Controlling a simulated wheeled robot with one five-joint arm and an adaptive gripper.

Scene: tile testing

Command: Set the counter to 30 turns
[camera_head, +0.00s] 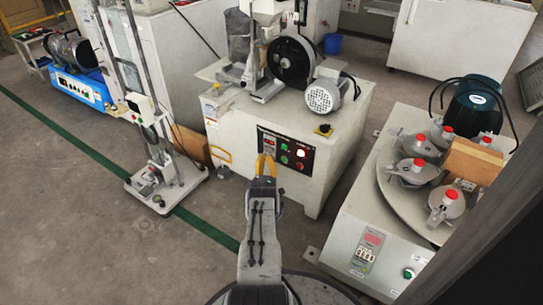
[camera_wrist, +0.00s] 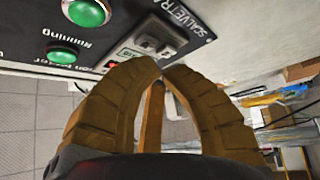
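My gripper (camera_head: 265,160) has yellow-orange fingers and is in front of the black control panel (camera_head: 297,165) of the middle machine. In the wrist view the fingertips (camera_wrist: 165,68) are drawn together, with nothing visible between them. A small counter (camera_wrist: 155,38) with light grey keys is just beyond the fingertips on the panel. I cannot tell whether a fingertip touches a key.
Green buttons (camera_wrist: 62,54) sit beside the counter on the panel. A tall stand (camera_head: 165,180) is at the left. Open floor (camera_head: 100,230) lies at the lower left.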

